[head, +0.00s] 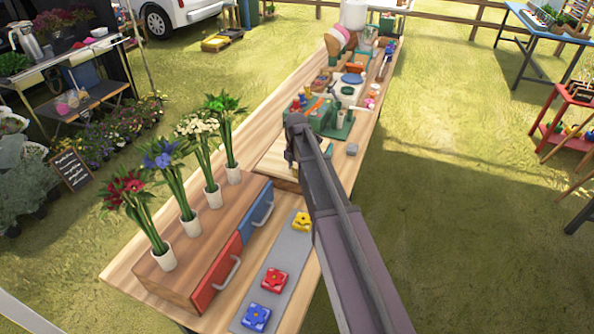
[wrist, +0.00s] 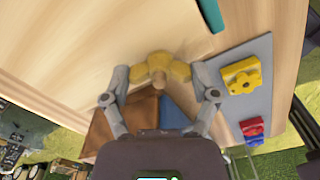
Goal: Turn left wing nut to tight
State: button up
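A yellow wing nut (wrist: 155,70) sits against a pale wooden surface in the wrist view, with its wings spread left and right and a round stub at its middle. My gripper (wrist: 162,76) is open around it, one finger beside each wing. The fingers are close to the wing ends; I cannot tell whether they touch. In the head view my gripper (head: 291,150) is over the wooden board beyond the drawer box, and my arm hides the wing nut there. I see only one wing nut, so a second one is not visible.
A drawer box (head: 215,245) with red and blue fronts carries several flower vases, left of my arm. A grey strip (head: 286,253) holds yellow, red and blue blocks. Grass surrounds the table.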

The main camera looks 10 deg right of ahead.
jog(key=shift+m, duration=0.4)
jog(key=m, duration=0.3)
jog(key=shift+s, duration=0.1)
jog(key=m, duration=0.4)
jog(key=shift+m, duration=0.4)
jog(key=m, duration=0.4)
jog(key=shift+m, duration=0.3)
jog(key=m, duration=1.6)
jog(key=shift+w+m, duration=0.2)
jog(key=shift+m, duration=0.2)
